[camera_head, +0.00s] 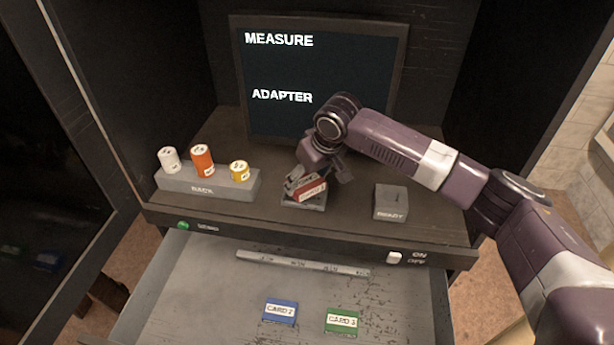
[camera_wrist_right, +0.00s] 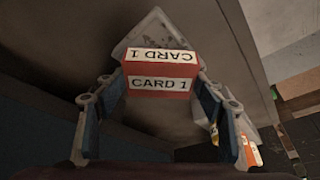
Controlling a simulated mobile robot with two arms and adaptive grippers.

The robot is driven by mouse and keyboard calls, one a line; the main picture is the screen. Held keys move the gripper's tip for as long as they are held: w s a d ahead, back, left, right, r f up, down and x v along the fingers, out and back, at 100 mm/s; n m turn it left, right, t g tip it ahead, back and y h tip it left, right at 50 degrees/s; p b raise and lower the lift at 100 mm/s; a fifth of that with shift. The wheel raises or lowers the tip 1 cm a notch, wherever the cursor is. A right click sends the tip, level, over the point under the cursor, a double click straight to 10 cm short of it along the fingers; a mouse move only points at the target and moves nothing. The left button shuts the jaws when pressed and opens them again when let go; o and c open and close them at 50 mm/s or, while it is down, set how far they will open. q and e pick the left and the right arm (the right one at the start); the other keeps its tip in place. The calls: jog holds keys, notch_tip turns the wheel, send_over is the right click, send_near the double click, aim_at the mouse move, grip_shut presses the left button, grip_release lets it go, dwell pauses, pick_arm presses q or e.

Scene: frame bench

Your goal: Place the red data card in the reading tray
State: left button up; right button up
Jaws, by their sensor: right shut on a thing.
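My right gripper (camera_head: 308,184) is shut on the red data card (camera_head: 312,193), which has white labels. In the right wrist view, the card (camera_wrist_right: 158,84) reads CARD 1 and sits between both fingers of the gripper (camera_wrist_right: 157,80). The small grey tray (camera_head: 303,206) lies on the bench directly below the card. Its grey plate (camera_wrist_right: 150,28) also shows behind the card in the wrist view. The card looks tilted and at or just above the tray; I cannot tell whether they touch. My left gripper is not in view.
A grey rack (camera_head: 207,186) with white, orange and yellow cylinders stands left. A grey block labelled READY (camera_head: 390,205) stands right. A screen (camera_head: 320,85) reads MEASURE and ADAPTER. The open drawer (camera_head: 190,290) in front holds a blue card (camera_head: 280,310) and a green card (camera_head: 341,320).

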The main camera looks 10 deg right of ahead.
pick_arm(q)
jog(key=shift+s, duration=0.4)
pick_arm(e)
jog(key=shift+f, duration=0.2)
jog(key=shift+f, duration=0.15)
jog(key=o, duration=1.3)
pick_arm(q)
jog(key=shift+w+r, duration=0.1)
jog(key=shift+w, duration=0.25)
pick_arm(e)
jog(key=shift+r, duration=0.25)
pick_arm(q)
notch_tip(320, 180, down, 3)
jog(key=b, duration=0.3)
pick_arm(e)
jog(key=v, duration=1.2)
jog(key=shift+r, duration=0.15)
